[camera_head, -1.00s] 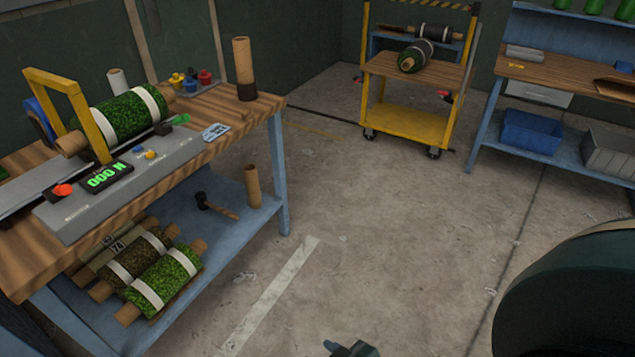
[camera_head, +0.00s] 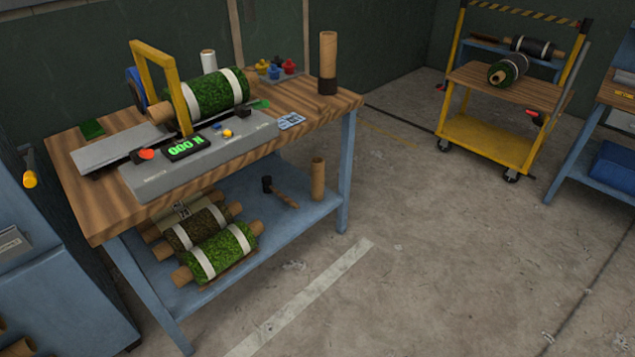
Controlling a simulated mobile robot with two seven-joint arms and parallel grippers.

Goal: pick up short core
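Two upright brown cardboard cores show. One core (camera_head: 318,180) stands on the lower blue shelf (camera_head: 265,240) of the workbench, near its right end, and looks the shorter. The other core (camera_head: 328,55) stands on the wooden bench top (camera_head: 90,195) at its back right corner, with a dark lower part. Nothing touches either core from my side. Neither of my grippers is in view.
A tester with a yellow frame (camera_head: 180,95) and a green roll (camera_head: 213,93) is on the bench top. A mallet (camera_head: 280,193) and turf rolls (camera_head: 222,250) lie on the lower shelf. A yellow cart (camera_head: 490,140) stands back right. The floor right of the bench is clear.

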